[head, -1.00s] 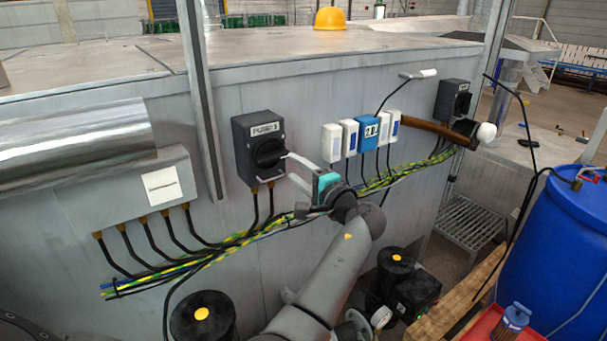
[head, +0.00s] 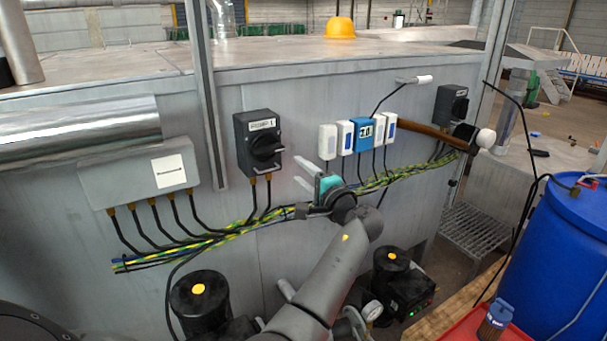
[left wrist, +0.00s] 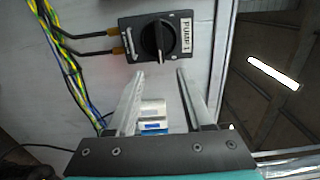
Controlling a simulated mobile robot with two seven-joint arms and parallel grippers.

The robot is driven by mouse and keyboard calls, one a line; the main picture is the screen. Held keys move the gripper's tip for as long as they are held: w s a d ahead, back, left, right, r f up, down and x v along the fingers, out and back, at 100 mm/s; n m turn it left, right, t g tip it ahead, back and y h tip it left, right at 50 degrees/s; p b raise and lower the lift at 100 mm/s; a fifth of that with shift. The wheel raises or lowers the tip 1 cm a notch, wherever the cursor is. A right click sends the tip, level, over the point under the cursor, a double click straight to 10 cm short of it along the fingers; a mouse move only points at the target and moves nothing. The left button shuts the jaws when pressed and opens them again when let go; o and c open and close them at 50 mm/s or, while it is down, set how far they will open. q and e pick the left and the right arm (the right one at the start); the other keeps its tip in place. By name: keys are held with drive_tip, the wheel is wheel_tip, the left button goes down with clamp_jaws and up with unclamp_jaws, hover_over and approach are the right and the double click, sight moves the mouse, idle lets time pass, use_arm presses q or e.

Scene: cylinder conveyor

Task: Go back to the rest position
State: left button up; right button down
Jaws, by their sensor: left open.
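My left gripper (head: 304,175) is open and empty, with pale fingers pointing left and up in the head view. It is in front of the grey metal wall, to the right of and a little below the black PUMP 1 switch (head: 258,145), with a gap between. In the left wrist view the two parted fingers (left wrist: 159,74) frame nothing held, and the switch (left wrist: 155,38) with its black knob lies beyond their tips. My right gripper is not in view.
Yellow-green cables (head: 222,239) run along the wall behind my gripper. White and blue boxes (head: 363,136), a brown bar (head: 425,131) and a second black switch (head: 452,108) are to the right. Black motors (head: 201,300) stand below. A blue barrel (head: 560,260) is at the right.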

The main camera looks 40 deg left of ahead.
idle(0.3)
